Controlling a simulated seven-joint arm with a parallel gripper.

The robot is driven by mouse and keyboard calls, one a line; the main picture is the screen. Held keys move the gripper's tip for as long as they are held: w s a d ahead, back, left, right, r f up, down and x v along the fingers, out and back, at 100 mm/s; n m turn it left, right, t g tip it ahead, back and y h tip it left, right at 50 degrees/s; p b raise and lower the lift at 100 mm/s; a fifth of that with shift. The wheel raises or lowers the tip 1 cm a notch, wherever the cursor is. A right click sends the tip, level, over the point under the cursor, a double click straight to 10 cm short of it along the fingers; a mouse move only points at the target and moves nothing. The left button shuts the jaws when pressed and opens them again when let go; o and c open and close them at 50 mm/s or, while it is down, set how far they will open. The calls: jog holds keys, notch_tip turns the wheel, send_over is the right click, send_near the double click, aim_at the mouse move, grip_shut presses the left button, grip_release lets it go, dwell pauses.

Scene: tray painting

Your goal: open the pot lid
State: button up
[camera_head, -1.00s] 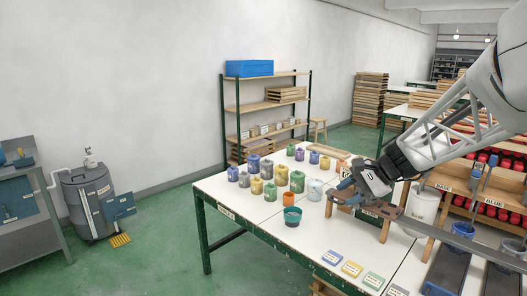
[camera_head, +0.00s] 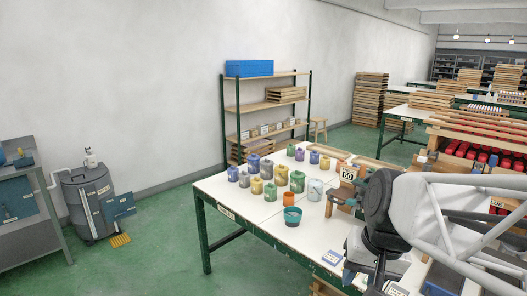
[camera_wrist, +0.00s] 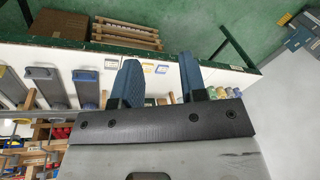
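Several small coloured pots (camera_head: 269,191) stand in a cluster on the white table (camera_head: 240,214). Which of them is the pot with the lid, I cannot tell. A pale pot (camera_head: 314,188) stands at the cluster's right side. In the head view my arm covers the table's right part, and the fingertips cannot be made out. In the wrist view my gripper (camera_wrist: 158,76) has two blue fingers standing apart with nothing between them. The table and its small cards (camera_wrist: 155,69) show beyond the gap. Some pots (camera_wrist: 212,93) show right of the fingers, partly hidden by the gripper body.
An orange cup (camera_head: 289,198) and a teal cup (camera_head: 292,216) stand near the table's front edge. A wooden stand (camera_head: 340,196) is beside my arm. Dark troughs (camera_wrist: 45,87) lie left of the fingers in the wrist view. The table's left front is clear.

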jog(key=s+f+n+h, duration=0.1)
jog(key=s+n+h, duration=0.1)
jog(key=s, duration=0.4)
jog(key=shift+d+f+t, duration=0.3)
jog(key=shift+d+f, duration=0.1)
